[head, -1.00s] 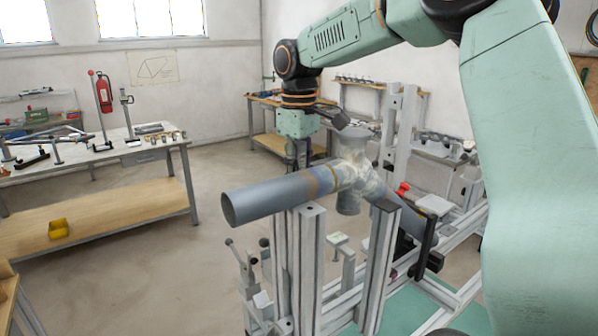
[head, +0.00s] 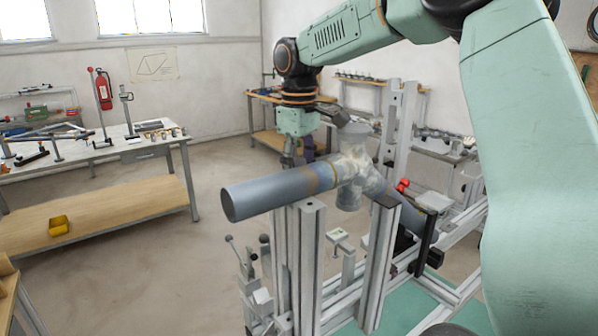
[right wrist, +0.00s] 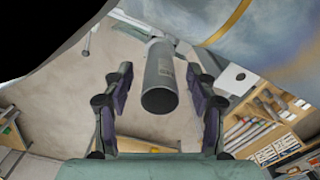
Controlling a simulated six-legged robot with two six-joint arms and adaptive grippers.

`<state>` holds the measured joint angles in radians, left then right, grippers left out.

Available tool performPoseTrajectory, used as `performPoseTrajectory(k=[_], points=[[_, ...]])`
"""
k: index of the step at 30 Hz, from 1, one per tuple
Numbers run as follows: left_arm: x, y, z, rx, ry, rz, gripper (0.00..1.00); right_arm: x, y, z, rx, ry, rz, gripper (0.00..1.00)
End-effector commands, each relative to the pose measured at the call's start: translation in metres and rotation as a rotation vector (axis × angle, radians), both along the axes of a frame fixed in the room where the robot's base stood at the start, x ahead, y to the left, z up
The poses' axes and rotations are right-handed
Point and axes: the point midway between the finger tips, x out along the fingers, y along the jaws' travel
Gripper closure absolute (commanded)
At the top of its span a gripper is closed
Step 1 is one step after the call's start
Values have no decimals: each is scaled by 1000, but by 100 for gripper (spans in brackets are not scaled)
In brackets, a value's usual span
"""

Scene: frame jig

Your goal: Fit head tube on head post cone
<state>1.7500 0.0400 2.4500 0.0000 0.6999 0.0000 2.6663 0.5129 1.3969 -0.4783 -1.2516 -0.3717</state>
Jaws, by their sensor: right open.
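A grey tube assembly sits on the jig in the head view. Its long tube (head: 280,190) lies nearly level with its open end toward the left. A short upright tube (head: 350,195), apparently the head tube, crosses it at a mottled joint. My right gripper (head: 299,155) points down beside the joint, just behind the long tube, which hides part of its fingers. In the right wrist view my right gripper (right wrist: 160,75) is open, with a grey cylinder (right wrist: 160,80) showing between its fingers; I cannot tell contact. The head post cone cannot be made out. My left gripper is not in view.
Aluminium jig posts (head: 308,260) stand under the tubes, with a red-knobbed clamp (head: 402,186) to their right. A workbench (head: 95,150) with tools stands at the left. The floor between bench and jig is clear.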

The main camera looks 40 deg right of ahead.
Motion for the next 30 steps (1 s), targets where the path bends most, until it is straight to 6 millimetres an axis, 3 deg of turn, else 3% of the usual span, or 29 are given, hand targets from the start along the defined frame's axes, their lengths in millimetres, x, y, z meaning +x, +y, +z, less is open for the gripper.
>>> performPoseTrajectory(k=[5,12,18,24,30], points=[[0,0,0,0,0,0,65,1,0,23,-2,-5,0,42],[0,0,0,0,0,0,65,1,0,73,-2,-6,-1,42],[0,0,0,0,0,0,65,1,0,105,-1,-3,0,42],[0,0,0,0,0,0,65,1,0,118,-1,-2,0,42],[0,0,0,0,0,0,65,0,0,119,-1,-1,0,42]])
